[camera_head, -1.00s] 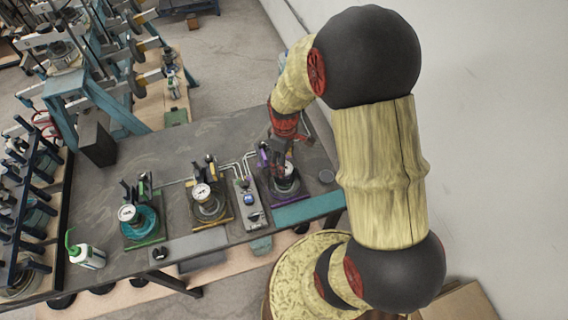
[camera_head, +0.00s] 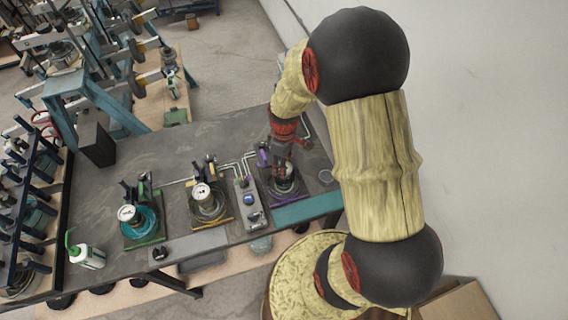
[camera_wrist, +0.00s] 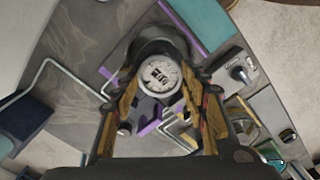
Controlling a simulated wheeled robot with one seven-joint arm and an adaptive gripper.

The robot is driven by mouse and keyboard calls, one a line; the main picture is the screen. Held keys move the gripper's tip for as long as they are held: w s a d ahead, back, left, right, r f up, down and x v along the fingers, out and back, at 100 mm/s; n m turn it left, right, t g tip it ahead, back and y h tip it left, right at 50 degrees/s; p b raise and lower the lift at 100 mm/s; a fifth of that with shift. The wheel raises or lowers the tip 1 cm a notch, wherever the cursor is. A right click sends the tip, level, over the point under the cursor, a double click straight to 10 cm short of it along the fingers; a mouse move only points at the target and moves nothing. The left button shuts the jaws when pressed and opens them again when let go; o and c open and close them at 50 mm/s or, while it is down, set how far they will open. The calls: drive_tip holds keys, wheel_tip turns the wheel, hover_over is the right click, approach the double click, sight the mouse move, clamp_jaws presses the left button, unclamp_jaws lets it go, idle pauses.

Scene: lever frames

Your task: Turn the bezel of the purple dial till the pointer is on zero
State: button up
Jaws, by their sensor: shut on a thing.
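The purple dial (camera_wrist: 158,82) is a round white-faced gauge on a stand with purple strips, at the centre of the wrist view. In the head view my gripper covers much of its stand (camera_head: 283,188). My gripper (camera_wrist: 162,88) comes down over it with one finger on each side of the dial's rim, shut on the bezel. The face has dark marks in its middle; the pointer and the zero mark are too small to read. The dial's underside is hidden.
A yellow-marked dial (camera_head: 202,191) and a green-marked dial (camera_head: 127,213) stand to the left on the bench. A panel with a blue knob (camera_head: 248,199) stands beside the purple stand. A white bottle (camera_head: 86,256) is at the front left.

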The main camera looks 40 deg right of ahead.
drive_tip(key=c, duration=0.4)
drive_tip(key=shift+n, duration=0.6)
drive_tip(key=o, duration=1.2)
drive_tip(key=shift+c, duration=0.2)
wheel_tip(320, 180, up, 12)
